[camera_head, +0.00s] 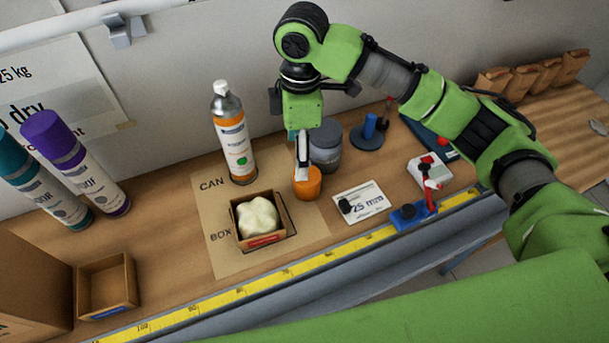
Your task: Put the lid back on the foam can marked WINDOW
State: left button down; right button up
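An orange and white foam can (233,137) stands upright on the CAN part of the brown mat, its bare grey nozzle top showing. Its label is too small to read. An orange lid (308,183) is at the mat's right edge. My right gripper (303,170) points down from above, its fingertips at the lid. I cannot tell whether the fingers are closed on it or whether the lid is lifted. My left gripper is not in view.
A small box (262,240) with cream foam sits on the mat's BOX part. A grey jar (325,148) stands close behind the lid. Two capped cans, teal (50,185) and purple (85,170), stand at left. An empty box (107,286) is front left. A yellow tape edges the bench.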

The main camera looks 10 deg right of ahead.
aim_at(307, 183)
jog(key=shift+w+d+r, duration=0.6)
jog(key=shift+d+r, duration=0.1)
jog(key=shift+r, duration=0.1)
jog(key=shift+f, duration=0.1)
notch_tip(307, 183, down, 8)
jog(key=shift+f+p, duration=0.25)
jog(key=shift+p, duration=0.3)
jog(key=shift+s+d+f, duration=0.1)
jog(key=shift+d+f, duration=0.05)
jog(key=shift+f, duration=0.1)
jog(key=f+p, duration=0.1)
jog(key=f, duration=0.2)
jog(key=shift+s+d+f+p, duration=0.2)
jog(key=shift+f+p, duration=0.15)
jog(key=shift+p, duration=0.05)
jog(key=shift+w+f, duration=0.1)
jog(key=shift+f, duration=0.4)
